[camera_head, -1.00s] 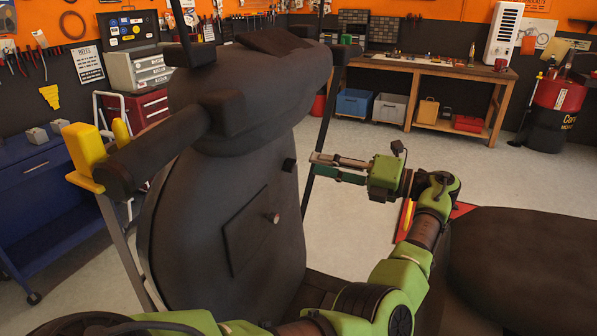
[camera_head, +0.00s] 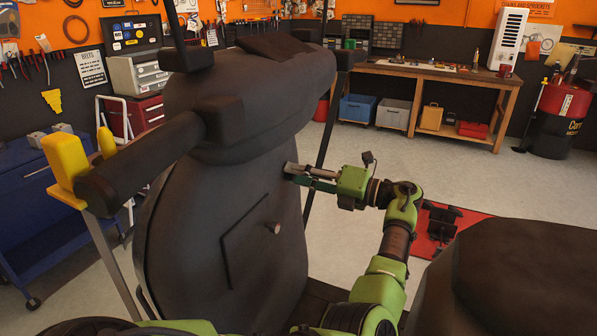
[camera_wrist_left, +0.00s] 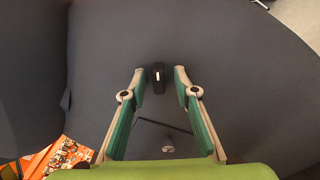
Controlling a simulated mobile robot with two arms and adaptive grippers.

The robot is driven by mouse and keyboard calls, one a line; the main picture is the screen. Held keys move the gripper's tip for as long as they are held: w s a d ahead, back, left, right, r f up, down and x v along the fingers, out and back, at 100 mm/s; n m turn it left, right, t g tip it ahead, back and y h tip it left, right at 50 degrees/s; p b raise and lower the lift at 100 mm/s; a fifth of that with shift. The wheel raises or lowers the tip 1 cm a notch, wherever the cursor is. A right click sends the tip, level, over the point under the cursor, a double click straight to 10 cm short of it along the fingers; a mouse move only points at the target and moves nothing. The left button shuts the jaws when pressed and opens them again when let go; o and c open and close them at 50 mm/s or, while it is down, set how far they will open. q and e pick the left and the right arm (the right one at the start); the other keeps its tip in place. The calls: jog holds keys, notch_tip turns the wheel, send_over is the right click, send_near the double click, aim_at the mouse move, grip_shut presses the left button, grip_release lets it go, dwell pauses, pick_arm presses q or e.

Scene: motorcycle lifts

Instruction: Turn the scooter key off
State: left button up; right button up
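The scooter (camera_head: 225,190) is a dark brown-black body with a handlebar and a wide front panel. The key (camera_wrist_left: 158,78) is a small black piece with a white mark, standing out from the panel in the left wrist view. My left gripper (camera_head: 287,174) is at the panel's right side. In the left wrist view the left gripper (camera_wrist_left: 160,73) is open, one fingertip on each side of the key, with a gap showing on both sides. In the head view the gripper hides the key. My right gripper is not in view.
A small round knob (camera_head: 273,228) sticks out of the panel below the gripper. The handlebar with a yellow piece (camera_head: 62,163) is at the left. A dark rounded shape (camera_head: 525,280) fills the lower right.

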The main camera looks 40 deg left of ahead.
pick_arm(q)
grip_shut()
